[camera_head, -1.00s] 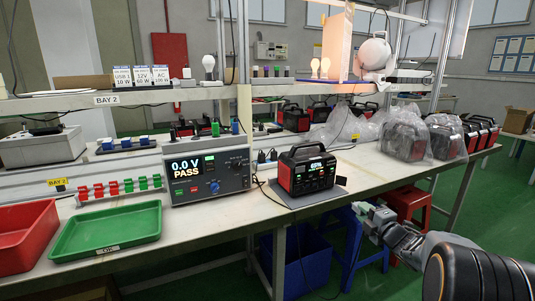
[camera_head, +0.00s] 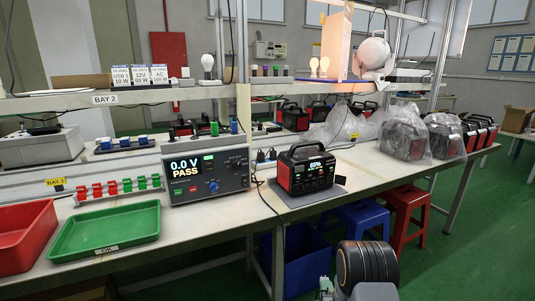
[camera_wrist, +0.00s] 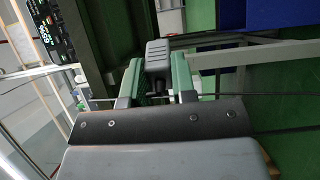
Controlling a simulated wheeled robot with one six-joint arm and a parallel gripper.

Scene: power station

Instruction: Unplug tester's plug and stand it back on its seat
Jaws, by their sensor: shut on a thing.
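The tester (camera_head: 208,170), a grey box with a screen reading 0.0 V PASS, stands on the bench. To its right is the red-and-black power station (camera_head: 306,170), its display showing about 65%. My gripper (camera_head: 325,287) is low in front of the bench, at the bottom of the head view. In the wrist view my gripper (camera_wrist: 158,80) is shut on a dark grey plug (camera_wrist: 157,54) between its green finger pads. A dark cable runs sideways by the fingers.
A green tray (camera_head: 105,250) and a red bin (camera_head: 22,262) sit at the bench's left. Blue (camera_head: 360,214) and red stools (camera_head: 405,198) and a blue bin (camera_head: 300,262) stand below the bench edge. Bagged power stations (camera_head: 404,137) fill the right of the bench.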

